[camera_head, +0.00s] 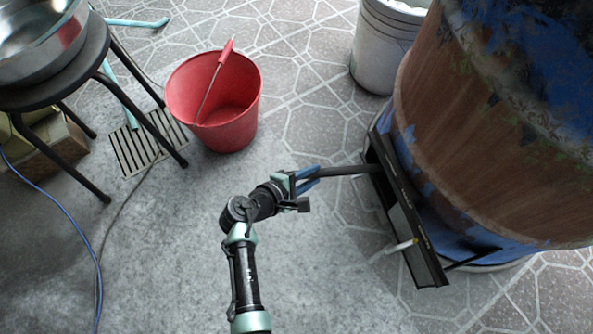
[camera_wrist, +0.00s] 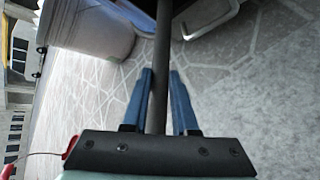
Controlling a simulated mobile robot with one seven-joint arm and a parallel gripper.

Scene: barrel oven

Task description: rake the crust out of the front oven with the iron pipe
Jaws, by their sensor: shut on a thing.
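The barrel oven (camera_head: 455,125), rust-brown with flaking blue paint, stands at the right in the head view. At its base is the black-framed front oven (camera_head: 420,240), with a pale handle (camera_head: 402,246). My gripper (camera_head: 312,173) is shut on the dark iron pipe (camera_head: 350,170), which points right to the front oven's upper left part. The pipe's far end is hidden there; I cannot tell how deep it goes. In the wrist view the pipe (camera_wrist: 160,95) runs between the blue fingers of my gripper (camera_wrist: 161,75). I see no crust; the oven's inside is hidden.
A red bucket (camera_head: 240,115) stands on the floor left of the barrel. A whitish bucket (camera_head: 378,50) stands behind the barrel's left side. A stool (camera_head: 65,70) with a metal basin (camera_head: 38,45) is at the upper left. A floor grate (camera_head: 145,150) lies beside it. The floor around my gripper is clear.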

